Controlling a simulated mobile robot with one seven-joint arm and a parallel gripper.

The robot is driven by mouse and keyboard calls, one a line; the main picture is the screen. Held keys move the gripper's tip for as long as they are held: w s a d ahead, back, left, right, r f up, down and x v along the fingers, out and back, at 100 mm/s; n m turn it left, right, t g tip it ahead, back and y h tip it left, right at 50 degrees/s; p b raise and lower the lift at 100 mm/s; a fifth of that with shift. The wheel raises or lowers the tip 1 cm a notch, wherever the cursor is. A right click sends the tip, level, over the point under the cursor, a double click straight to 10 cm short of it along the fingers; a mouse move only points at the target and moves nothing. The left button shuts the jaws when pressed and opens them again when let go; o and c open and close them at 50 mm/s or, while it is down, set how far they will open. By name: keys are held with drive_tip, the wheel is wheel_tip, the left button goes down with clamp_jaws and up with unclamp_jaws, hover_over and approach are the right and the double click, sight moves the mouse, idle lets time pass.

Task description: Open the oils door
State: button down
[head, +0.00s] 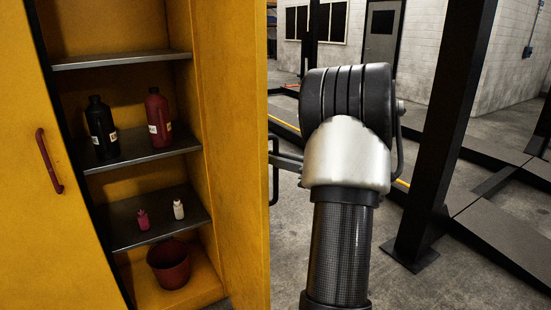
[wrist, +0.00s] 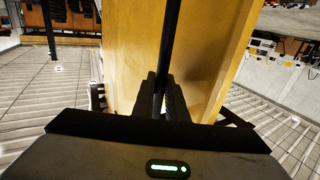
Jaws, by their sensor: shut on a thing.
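A yellow cabinet stands at the left in the head view, its inside showing. Its right-hand door (head: 235,130) stands swung open, edge toward me; I see no label naming it the oils door. A black bar handle (head: 274,170) is on that door's far face. My gripper (wrist: 160,92) is shut on this handle, which runs between the fingers in the wrist view, with the yellow door panel (wrist: 205,50) behind. In the head view my arm partly hides the gripper.
The left door (head: 50,210) has a red handle (head: 48,160). Shelves hold a black bottle (head: 102,128), a red bottle (head: 158,118) and small bottles; a red bucket (head: 169,264) stands below. A dark post (head: 445,130) and lift ramps stand at right.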

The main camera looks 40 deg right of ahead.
drive_tip(key=shift+d+r, duration=0.2)
drive_tip(key=shift+d, duration=0.05)
drive_tip(key=shift+w, duration=0.1)
drive_tip(key=c, duration=1.8)
unclamp_jaws()
drive_tip(key=shift+f, duration=0.1)
drive_tip(key=shift+o, duration=0.2)
drive_tip(key=p+v, duration=0.2)
drive_tip(key=v, duration=1.5)
drive_tip(key=shift+d, duration=0.15)
